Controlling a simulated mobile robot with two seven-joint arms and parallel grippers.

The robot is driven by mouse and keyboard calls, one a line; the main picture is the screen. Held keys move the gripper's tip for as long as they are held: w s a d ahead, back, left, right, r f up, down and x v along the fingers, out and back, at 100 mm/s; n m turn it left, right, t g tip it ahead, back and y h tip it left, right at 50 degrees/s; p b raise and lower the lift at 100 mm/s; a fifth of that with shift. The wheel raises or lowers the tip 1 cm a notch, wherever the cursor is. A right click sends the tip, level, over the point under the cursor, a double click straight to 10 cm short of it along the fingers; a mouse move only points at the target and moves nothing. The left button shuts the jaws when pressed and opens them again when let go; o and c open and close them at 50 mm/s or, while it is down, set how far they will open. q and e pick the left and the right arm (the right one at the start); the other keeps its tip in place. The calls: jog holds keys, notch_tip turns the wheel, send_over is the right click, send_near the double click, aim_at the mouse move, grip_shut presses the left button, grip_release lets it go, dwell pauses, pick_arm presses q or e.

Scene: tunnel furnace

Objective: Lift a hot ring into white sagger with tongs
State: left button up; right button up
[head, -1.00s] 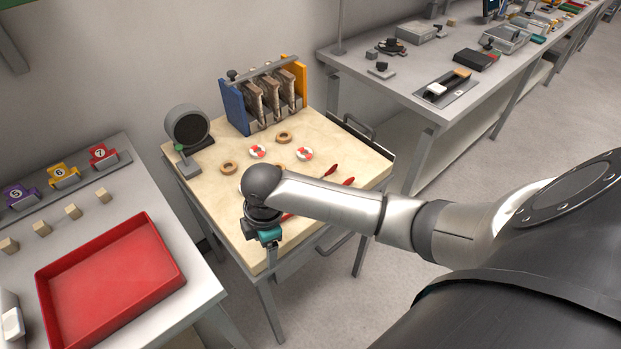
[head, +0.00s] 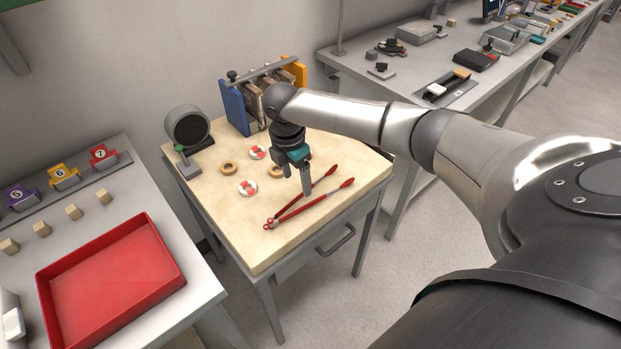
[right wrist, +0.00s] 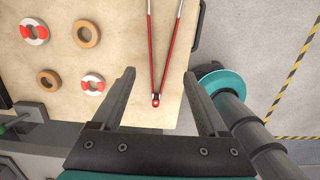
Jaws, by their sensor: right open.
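Red-handled tongs (head: 300,206) lie splayed in a V on the pale tabletop (head: 225,225). In the right wrist view the tongs (right wrist: 156,98) show between my fingers, their joined end toward my palm. My right gripper (head: 307,192) points down over the tongs, open and empty, also seen in the right wrist view (right wrist: 158,74). Two red-and-white rings (head: 247,188) (head: 257,153) and two tan rings (head: 229,168) (head: 275,172) lie left of the tongs. I cannot tell which thing is the white sagger. My left gripper is not in view.
A rack with a blue end (head: 234,106) and an orange end stands at the table's back. A round dark-faced device (head: 187,126) is at the back left. A red tray (head: 110,270) sits on the left bench. The table's front left is clear.

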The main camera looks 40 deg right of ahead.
aim_at(300, 199)
jog(key=f+b, duration=0.1)
jog(key=b, duration=0.1)
jog(key=f+b, duration=0.4)
jog(key=shift+d, duration=0.25)
notch_tip(300, 199, down, 3)
jog(key=shift+d+r+b, duration=0.1)
jog(key=shift+d+b, duration=0.05)
jog(key=shift+b, duration=0.35)
jog(key=shift+f, duration=0.6)
jog(key=c, duration=0.7)
jog(key=shift+r, duration=0.1)
